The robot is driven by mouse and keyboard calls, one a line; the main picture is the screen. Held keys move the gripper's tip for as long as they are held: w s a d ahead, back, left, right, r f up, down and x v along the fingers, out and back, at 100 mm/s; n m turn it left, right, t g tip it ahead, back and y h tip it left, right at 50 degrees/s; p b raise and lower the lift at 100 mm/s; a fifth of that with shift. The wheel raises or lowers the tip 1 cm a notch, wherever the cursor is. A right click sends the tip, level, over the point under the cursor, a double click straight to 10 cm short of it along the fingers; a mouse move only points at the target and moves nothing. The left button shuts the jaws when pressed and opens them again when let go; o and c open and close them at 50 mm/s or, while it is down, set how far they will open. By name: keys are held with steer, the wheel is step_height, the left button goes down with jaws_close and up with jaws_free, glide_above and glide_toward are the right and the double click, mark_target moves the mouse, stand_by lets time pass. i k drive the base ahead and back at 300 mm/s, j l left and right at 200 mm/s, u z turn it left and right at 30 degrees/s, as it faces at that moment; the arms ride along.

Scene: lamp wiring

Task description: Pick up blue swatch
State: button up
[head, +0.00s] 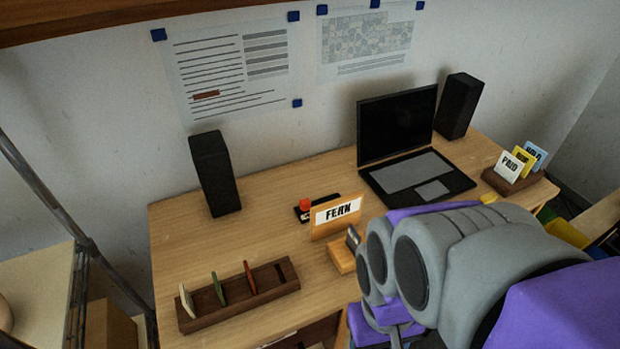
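A dark wooden rack (240,297) stands at the front left of the desk. It holds a cream swatch (187,300), a green swatch (218,288) and a red swatch (250,277) upright, with an empty slot at its right end. I cannot make out a swatch that is clearly blue. A small dark slab (353,238) stands in a light wooden block (341,258) right of the rack, beside my arm; its colour is hard to tell.
A FERN sign (337,216) stands behind the block, near a red-topped item (305,204). A laptop (415,178), two speakers (215,173) (459,106) and a card holder (513,182) with white, yellow and blue cards stand farther back.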

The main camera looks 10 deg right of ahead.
mark_target(354, 239)
steer(key=z, duration=0.2)
steer(key=k+j+z, duration=0.1)
steer(key=j+z, duration=0.3)
steer(key=k+j+z, duration=0.15)
steer(key=j+z, duration=0.2)
steer(key=k+j+z, duration=0.2)
steer(key=z, duration=0.2)
steer(key=k+j, duration=0.05)
steer(key=j, duration=0.05)
